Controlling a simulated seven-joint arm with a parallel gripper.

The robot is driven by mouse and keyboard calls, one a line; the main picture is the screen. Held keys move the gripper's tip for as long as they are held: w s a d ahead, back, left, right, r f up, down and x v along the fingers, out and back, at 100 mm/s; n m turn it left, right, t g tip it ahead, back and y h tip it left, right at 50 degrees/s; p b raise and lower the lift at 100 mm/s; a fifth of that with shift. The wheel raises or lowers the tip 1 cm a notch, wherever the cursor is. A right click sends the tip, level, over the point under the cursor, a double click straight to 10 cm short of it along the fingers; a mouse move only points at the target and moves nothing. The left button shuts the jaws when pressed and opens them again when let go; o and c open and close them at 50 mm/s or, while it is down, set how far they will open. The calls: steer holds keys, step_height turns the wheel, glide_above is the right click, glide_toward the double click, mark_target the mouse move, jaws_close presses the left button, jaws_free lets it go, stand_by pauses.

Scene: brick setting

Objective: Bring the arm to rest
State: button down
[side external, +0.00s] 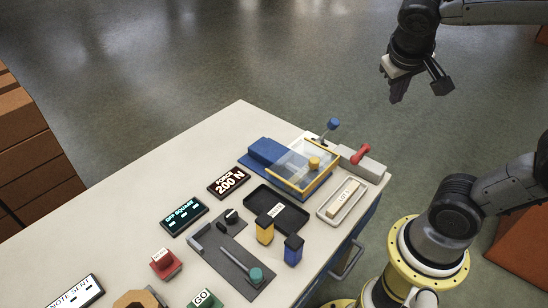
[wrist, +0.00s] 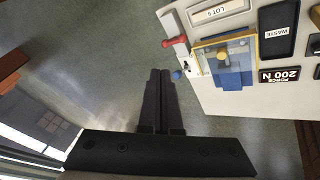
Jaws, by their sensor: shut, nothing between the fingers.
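My gripper (side external: 398,92) is at the upper right of the side external view, raised in the air off the far right end of the table. In the wrist view my gripper (wrist: 161,76) has its two fingers side by side and closed, with nothing between them. Grey floor shows beneath it. The fingers touch nothing.
The white table (side external: 232,130) holds a blue machine (side external: 270,152) with a clear, yellow-edged cover, a red-handled lever (side external: 361,154), a black WASTE tray (side external: 290,220), a LOT tray (side external: 330,217), yellow (side external: 265,232) and blue (side external: 293,253) blocks, and a FORCE display (side external: 228,183).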

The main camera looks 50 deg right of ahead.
steer(key=s+a+f+n+t+y, duration=0.1)
steer(key=a+n+t+y, duration=0.1)
steer(key=a, duration=0.3)
steer(key=s+a+f+n+t+y, duration=0.2)
steer(key=a+n+y, duration=0.1)
steer(key=a+n, duration=0.1)
steer(key=shift+a+y, duration=0.4)
steer(key=shift+a, duration=0.3)
